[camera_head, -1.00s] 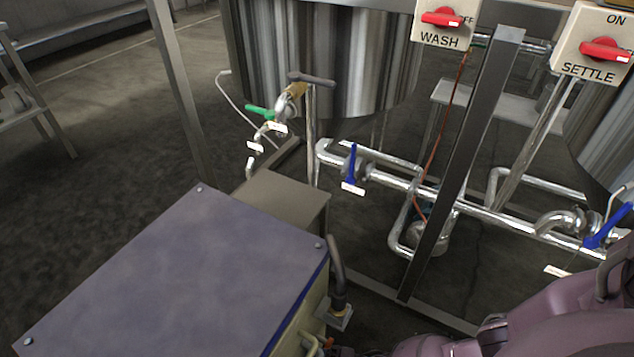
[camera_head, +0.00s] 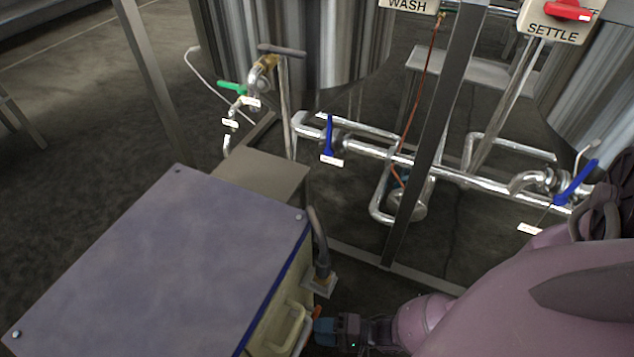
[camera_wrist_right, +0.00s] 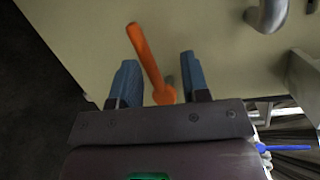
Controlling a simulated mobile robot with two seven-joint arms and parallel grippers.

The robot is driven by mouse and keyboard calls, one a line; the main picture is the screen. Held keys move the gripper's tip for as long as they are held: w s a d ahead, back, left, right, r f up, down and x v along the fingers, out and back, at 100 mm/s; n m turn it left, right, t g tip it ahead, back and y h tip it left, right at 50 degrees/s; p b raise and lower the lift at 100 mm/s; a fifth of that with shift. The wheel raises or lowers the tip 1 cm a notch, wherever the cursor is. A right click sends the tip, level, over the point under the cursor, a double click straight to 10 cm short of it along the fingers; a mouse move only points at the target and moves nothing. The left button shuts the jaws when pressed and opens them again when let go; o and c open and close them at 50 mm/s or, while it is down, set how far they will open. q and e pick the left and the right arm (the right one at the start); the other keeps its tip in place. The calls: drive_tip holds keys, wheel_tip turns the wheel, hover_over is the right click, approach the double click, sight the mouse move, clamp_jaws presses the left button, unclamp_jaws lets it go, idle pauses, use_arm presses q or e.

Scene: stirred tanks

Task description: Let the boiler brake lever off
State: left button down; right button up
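The boiler is a cream box with a blue-grey lid (camera_head: 165,260) at the lower left of the head view. Its cream front face (camera_wrist_right: 210,50) fills much of the right wrist view. An orange lever (camera_wrist_right: 148,60) slants up from this face in the wrist view; a small orange part of it (camera_head: 317,312) shows in the head view. My right gripper (camera_wrist_right: 158,82) is open, its two blue fingers apart on either side of the lever's lower part. In the head view it (camera_head: 318,331) is at the boiler's right side. My left gripper is not in view.
A dark pipe (camera_head: 318,243) rises beside the boiler. A steel frame post (camera_head: 432,140) and pipes with blue-handled valves (camera_head: 328,138) stand behind. Steel tanks (camera_head: 295,50) are at the back. A handle (camera_head: 285,330) sticks out of the boiler front. Open floor lies left.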

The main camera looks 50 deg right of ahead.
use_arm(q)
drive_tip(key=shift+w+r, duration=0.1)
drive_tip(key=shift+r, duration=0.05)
use_arm(e)
drive_tip(key=v, duration=0.7)
drive_tip(key=shift+s+r, duration=0.2)
drive_tip(key=shift+s, duration=0.1)
idle(0.3)
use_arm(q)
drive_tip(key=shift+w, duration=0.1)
use_arm(e)
drive_tip(key=shift+d, duration=0.1)
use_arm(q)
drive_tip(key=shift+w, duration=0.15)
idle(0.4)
